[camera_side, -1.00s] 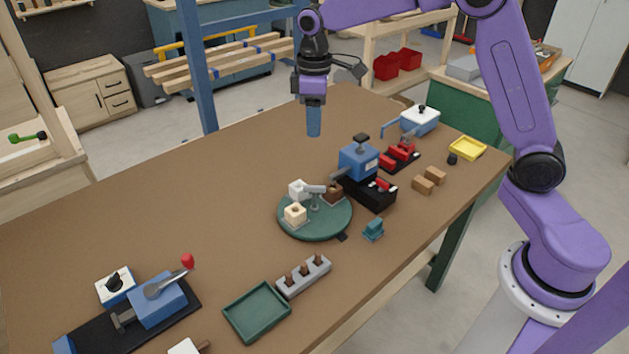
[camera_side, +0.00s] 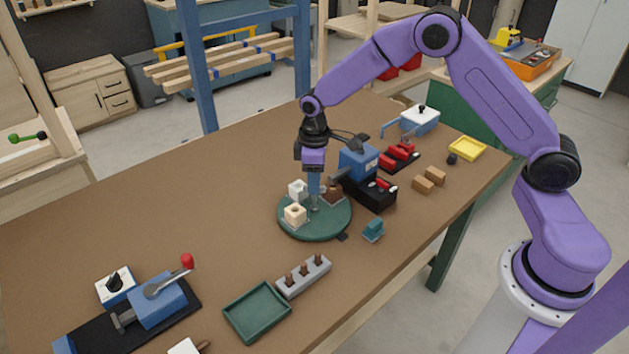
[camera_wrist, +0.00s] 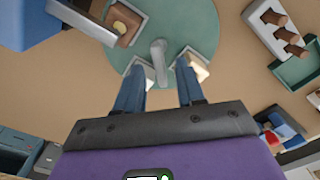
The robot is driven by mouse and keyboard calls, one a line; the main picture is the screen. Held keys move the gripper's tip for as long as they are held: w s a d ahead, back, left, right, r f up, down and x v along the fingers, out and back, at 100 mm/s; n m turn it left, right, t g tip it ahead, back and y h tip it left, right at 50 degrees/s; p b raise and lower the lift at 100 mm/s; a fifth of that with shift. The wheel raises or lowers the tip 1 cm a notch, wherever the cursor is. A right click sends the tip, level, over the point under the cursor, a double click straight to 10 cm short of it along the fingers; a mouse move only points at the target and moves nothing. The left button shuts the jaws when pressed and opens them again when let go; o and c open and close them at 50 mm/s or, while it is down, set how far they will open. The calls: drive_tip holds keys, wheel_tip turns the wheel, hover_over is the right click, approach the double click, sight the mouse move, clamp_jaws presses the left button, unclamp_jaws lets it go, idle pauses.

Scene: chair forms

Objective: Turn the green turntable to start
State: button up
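The round green turntable (camera_side: 320,233) stands mid-table and also shows in the wrist view (camera_wrist: 200,22). It carries a white block (camera_side: 297,188), a cream block (camera_side: 294,214) and a brown block (camera_side: 333,196) around its rim. A grey handle (camera_wrist: 159,55) rises at its centre. My gripper (camera_side: 314,203) points down over the middle of the turntable, close to the handle. In the wrist view its two blue fingers (camera_wrist: 160,78) are apart, with the handle showing in the gap between them. I cannot tell whether a finger touches the handle.
A blue machine on a black base (camera_side: 358,160) stands close behind the turntable on the right. A small teal piece (camera_side: 373,229) lies to the right. A grey block with brown pegs (camera_side: 303,277) and a green tray (camera_side: 257,312) are in front.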

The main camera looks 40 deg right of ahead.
drive_tip(key=shift+f, duration=0.55)
clamp_jaws()
